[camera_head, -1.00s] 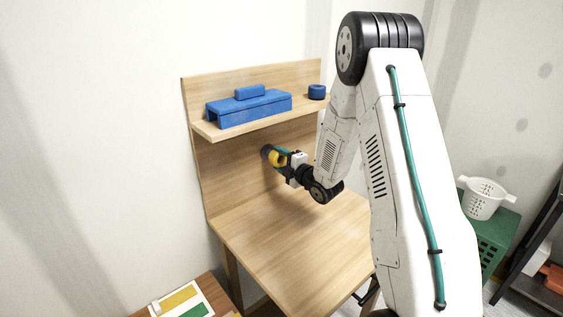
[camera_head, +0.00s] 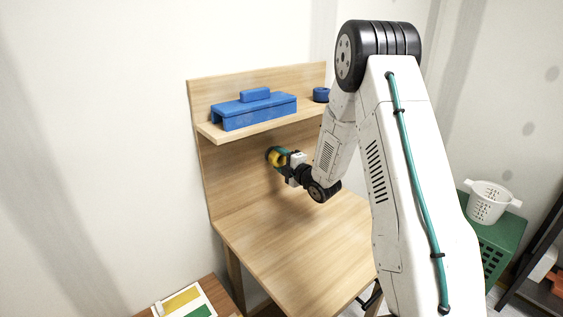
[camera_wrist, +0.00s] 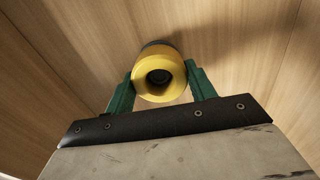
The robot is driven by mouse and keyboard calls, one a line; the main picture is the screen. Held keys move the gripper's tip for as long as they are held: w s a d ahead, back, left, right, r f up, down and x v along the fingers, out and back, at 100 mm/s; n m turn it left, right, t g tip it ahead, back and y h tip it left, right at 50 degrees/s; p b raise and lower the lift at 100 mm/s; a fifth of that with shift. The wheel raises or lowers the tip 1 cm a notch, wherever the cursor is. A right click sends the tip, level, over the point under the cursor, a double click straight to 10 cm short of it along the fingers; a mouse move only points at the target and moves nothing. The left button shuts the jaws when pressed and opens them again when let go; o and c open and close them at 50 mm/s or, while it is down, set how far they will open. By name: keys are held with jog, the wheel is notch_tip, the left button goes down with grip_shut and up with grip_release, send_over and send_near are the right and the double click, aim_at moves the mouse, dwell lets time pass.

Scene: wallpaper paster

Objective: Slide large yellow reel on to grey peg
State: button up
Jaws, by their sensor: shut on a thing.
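The large yellow reel (camera_head: 276,159) is in my gripper (camera_head: 281,157), close to the wooden back panel below the shelf. In the wrist view the yellow reel (camera_wrist: 157,75) sits between the two green fingers of my gripper (camera_wrist: 158,86), which are shut on its sides. Its round hole faces the camera and looks dark inside. A dark grey round part (camera_wrist: 160,46) shows just behind the reel, towards the panel. I cannot tell whether it is the peg or how far the reel is around it.
The wooden shelf (camera_head: 207,131) above my gripper holds a blue box-like piece (camera_head: 255,110) and a small blue cylinder (camera_head: 321,94). The wooden desktop (camera_head: 295,250) below is clear. A white basket (camera_head: 489,203) stands on a green crate (camera_head: 497,246) at the right.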

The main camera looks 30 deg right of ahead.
jog(key=shift+w+a, duration=0.1)
jog(key=shift+w, duration=0.5)
jog(key=o, duration=1.5)
jog(key=shift+s, duration=0.1)
jog(key=shift+s+d, duration=0.2)
jog(key=shift+s, duration=0.9)
jog(key=shift+s+d, duration=0.25)
jog(key=shift+s, duration=0.9)
jog(key=shift+s+d, duration=0.2)
jog(key=shift+s, duration=0.9)
